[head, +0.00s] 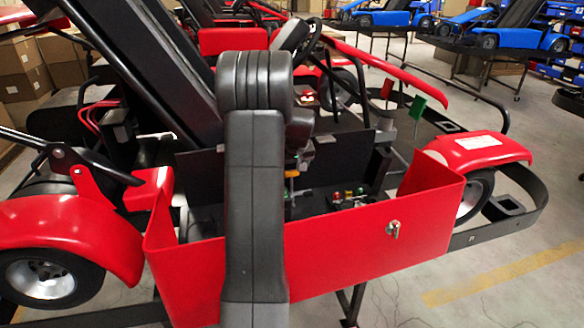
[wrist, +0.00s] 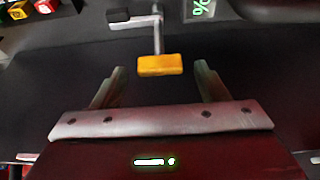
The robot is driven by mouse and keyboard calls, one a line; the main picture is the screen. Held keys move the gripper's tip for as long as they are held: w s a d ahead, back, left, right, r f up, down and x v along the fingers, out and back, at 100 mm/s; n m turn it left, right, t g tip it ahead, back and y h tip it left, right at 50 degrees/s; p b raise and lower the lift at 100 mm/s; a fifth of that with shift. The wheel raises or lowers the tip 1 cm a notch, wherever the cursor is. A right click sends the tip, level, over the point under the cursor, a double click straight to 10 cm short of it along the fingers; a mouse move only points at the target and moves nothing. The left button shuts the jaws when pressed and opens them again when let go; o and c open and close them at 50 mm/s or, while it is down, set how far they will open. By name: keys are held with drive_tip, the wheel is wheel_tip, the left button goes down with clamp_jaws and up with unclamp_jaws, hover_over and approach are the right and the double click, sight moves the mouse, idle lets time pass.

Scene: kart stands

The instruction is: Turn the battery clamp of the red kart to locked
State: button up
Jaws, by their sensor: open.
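The red kart (head: 360,245) stands in front of me with an open red box-like body section. In the wrist view a yellow block-shaped handle (wrist: 160,65) sits on the end of a thin metal rod and looks like the battery clamp's lever. It also shows as a small orange spot (head: 291,173) inside the box in the head view. My gripper (wrist: 160,69) is open, with one finger on each side of the handle and a gap to both. No contact shows. In the head view my arm hides part of the box, and the fingertips are hard to make out.
Red, yellow and green buttons (head: 348,194) sit right of the handle inside the box. A lit green percent display (wrist: 201,8) is near the rod. A key (head: 393,229) sticks out of the red front panel. The box walls surround the gripper closely.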

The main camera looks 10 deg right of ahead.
drive_tip(key=shift+w+f, duration=0.2)
drive_tip(key=shift+f, duration=0.2)
drive_tip(key=shift+c, duration=0.2)
drive_tip(key=c, duration=1.4)
drive_tip(key=shift+o, duration=0.2)
